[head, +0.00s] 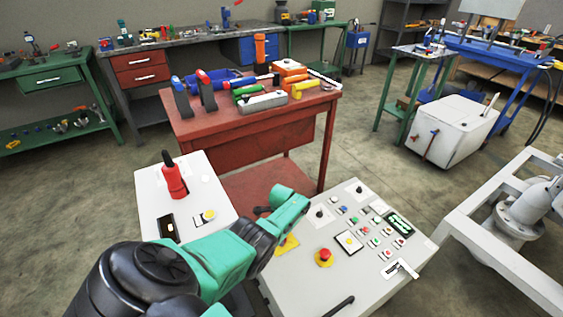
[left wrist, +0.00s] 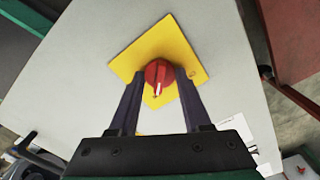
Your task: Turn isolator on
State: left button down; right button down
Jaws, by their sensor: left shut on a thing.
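The isolator is a red rotary knob (left wrist: 159,73) with a white mark, set on a square yellow plate (left wrist: 180,40) on a light grey panel. My left gripper (left wrist: 160,80) has its two dark fingers on either side of the knob and is shut on it. The white mark points toward the gripper's palm in the left wrist view. In the head view the yellow plate (head: 288,244) shows only in part on the sloping control panel (head: 295,285). My left arm hides the knob and the fingers there. My right gripper is not in view.
A red emergency button (head: 324,257) and several small buttons sit on the same panel. A red table (head: 245,130) with tools is behind. Grey pipe framing (head: 505,255) stands at right.

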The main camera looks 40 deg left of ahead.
pick_arm(q)
jog(key=shift+c, duration=1.8)
grip_release()
notch_tip(320, 180, up, 7)
jog(key=p, duration=0.6)
jog(key=shift+r, duration=0.2)
notch_tip(320, 180, up, 7)
jog(key=p, duration=0.3)
jog(key=shift+p, duration=0.3)
